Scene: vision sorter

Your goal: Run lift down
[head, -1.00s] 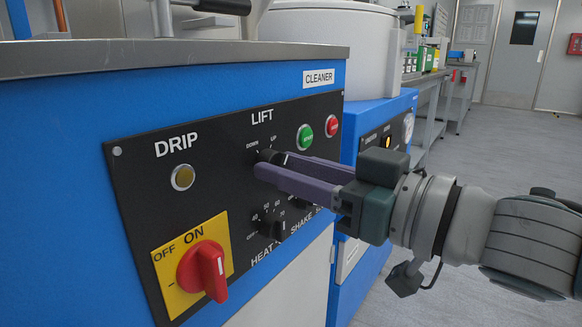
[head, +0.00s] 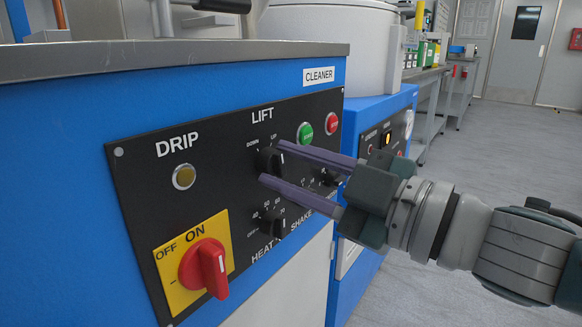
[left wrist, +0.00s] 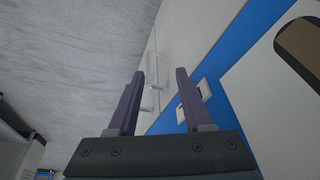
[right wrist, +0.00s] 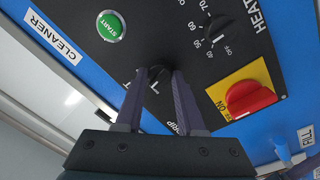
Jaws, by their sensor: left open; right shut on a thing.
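The black LIFT knob (head: 267,160) is on the black control panel (head: 138,208), under the DOWN and UP marks. My right gripper (head: 272,164) is shut on this knob, one finger above and one below it in the head view. In the right wrist view the fingertips (right wrist: 160,73) are on either side of the knob (right wrist: 157,86), partly hiding it and the LIFT label. I cannot tell exactly which mark the knob points to. My left gripper (left wrist: 160,73) is open and empty, seen only in the left wrist view, above the floor beside a cabinet.
A red switch (head: 205,268) on a yellow plate sits lower left. The HEAT knob (head: 272,224) is just below the lower finger. Green (head: 305,133) and red (head: 332,123) buttons are right of LIFT. A steel worktop (head: 150,57) overhangs the panel. Floor at right is clear.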

